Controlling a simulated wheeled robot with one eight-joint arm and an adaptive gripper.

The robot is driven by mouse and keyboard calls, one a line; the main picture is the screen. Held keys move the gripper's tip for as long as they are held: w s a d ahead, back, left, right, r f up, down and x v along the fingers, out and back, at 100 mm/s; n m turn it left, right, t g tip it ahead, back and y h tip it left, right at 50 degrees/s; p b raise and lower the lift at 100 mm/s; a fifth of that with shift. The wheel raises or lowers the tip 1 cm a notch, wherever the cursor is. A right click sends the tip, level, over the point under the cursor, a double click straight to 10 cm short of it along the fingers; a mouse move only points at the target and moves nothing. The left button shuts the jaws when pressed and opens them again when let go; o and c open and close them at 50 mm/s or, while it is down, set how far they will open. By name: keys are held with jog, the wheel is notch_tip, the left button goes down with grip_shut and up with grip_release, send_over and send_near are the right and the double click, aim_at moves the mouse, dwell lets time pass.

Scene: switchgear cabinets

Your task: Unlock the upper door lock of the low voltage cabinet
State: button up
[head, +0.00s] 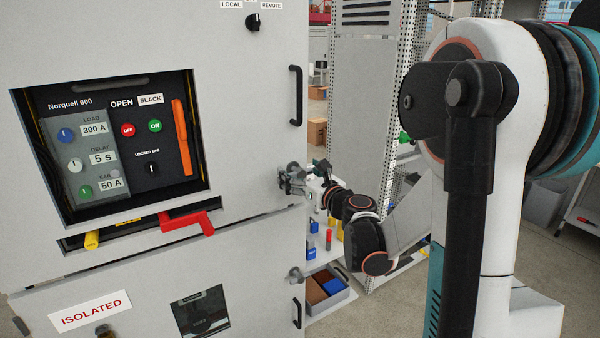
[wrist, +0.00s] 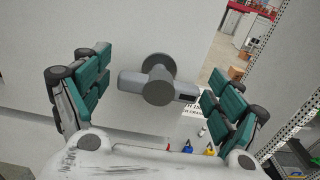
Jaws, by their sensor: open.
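The upper door lock (wrist: 160,84) is a grey round knob with a bar across it, on the cabinet door. In the wrist view the bar lies nearly level, tilted slightly down to the right. My gripper (wrist: 157,80) is open, with one green-padded finger on each side of the lock and a gap on both sides. In the head view my gripper (head: 306,180) is at the right edge of the upper door (head: 250,110), where it partly covers the lock. The low voltage cabinet (head: 150,40) has a breaker panel reading OPEN (head: 121,103).
A black door handle (head: 296,95) is above my gripper. A red handle (head: 187,222) sticks out below the panel. A bench with coloured items (head: 325,250) and a perforated rack (head: 398,90) stand behind.

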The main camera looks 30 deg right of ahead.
jog(key=c, duration=1.1)
jog(key=shift+n, duration=0.4)
jog(key=n+b, duration=0.2)
jog(key=n, duration=0.1)
jog(key=shift+a+f+n+b, duration=0.1)
jog(key=shift+n+b, duration=0.2)
jog(key=n+b, duration=0.1)
jog(key=n, duration=0.3)
jog(key=shift+n+b, duration=0.3)
jog(key=shift+b, duration=0.1)
jog(key=n+b, duration=0.1)
jog(key=n, duration=0.3)
jog(key=shift+a+f+n, duration=0.1)
jog(key=shift+n, duration=0.2)
jog(key=n+b, duration=0.1)
jog(key=n, duration=0.3)
jog(key=shift+n, duration=0.3)
